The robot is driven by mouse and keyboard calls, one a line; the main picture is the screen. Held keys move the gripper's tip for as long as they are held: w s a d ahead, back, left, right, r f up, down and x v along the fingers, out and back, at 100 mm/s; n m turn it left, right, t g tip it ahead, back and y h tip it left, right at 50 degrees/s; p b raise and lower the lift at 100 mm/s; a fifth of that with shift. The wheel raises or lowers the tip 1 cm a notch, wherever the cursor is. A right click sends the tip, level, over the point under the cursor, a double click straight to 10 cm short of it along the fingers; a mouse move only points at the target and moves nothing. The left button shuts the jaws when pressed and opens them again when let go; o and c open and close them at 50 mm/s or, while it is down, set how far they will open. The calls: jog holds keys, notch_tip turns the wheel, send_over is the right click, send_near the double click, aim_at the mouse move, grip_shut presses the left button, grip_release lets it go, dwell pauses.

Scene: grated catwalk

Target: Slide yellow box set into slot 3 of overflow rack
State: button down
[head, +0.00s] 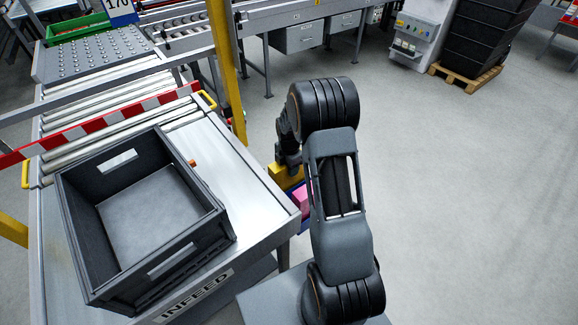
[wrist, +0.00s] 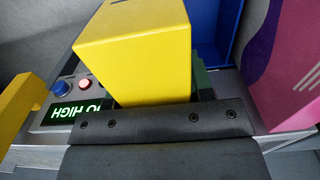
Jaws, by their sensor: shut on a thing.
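The yellow box set (wrist: 135,55) fills the middle of the wrist view, upright against the dark jaw of my gripper (wrist: 162,120). My gripper is shut on it; the far jaw is mostly hidden behind the box. A blue panel (wrist: 222,30), seemingly part of the overflow rack, stands behind and to the right of the box. In the head view yellow (head: 285,177) shows beneath my gripper, left of my arm, which hides most of the rack. No slot numbers are readable, and I cannot tell whether the box is inside a slot.
A pink box (wrist: 290,60) stands close on the right. A lit green display (wrist: 78,110) reading partly "HIGH" and blue and red buttons lie left. In the head view the infeed conveyor carries an empty grey crate (head: 200,245); floor to the right is clear.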

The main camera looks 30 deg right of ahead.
grip_release()
dwell(0.7)
jog(key=shift+r, duration=0.15)
jog(key=shift+r+p, duration=2.8)
jog(key=shift+r, duration=1.1)
